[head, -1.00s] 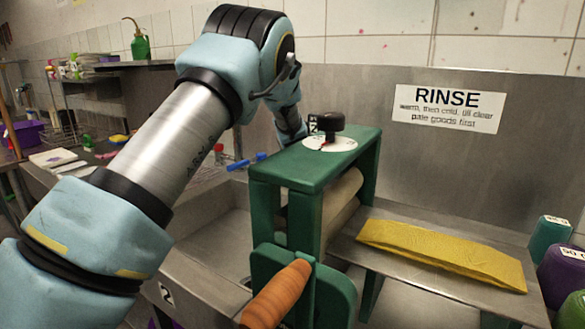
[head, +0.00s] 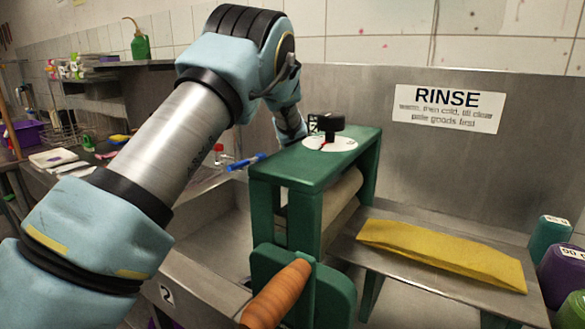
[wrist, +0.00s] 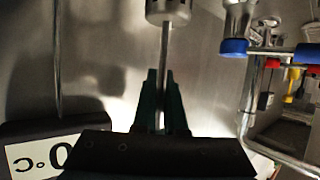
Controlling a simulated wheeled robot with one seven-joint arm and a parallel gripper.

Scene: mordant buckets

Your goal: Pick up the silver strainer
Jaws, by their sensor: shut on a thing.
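My gripper (wrist: 160,103) shows in the wrist view as two dark green fingers shut on a thin upright metal rod. The rod leads up to a silver cylinder with small openings at the top edge of that view. I take this as the silver strainer (wrist: 168,12), cut off by the frame. In the head view my gripper and the strainer are hidden behind the green wringer.
The green wringer (head: 315,165) with an orange handle (head: 275,293) stands in front of my arm's end. A yellow cloth (head: 440,255) lies on the metal shelf to its right. Pipework with a blue collar (wrist: 233,47) is close on the right in the wrist view.

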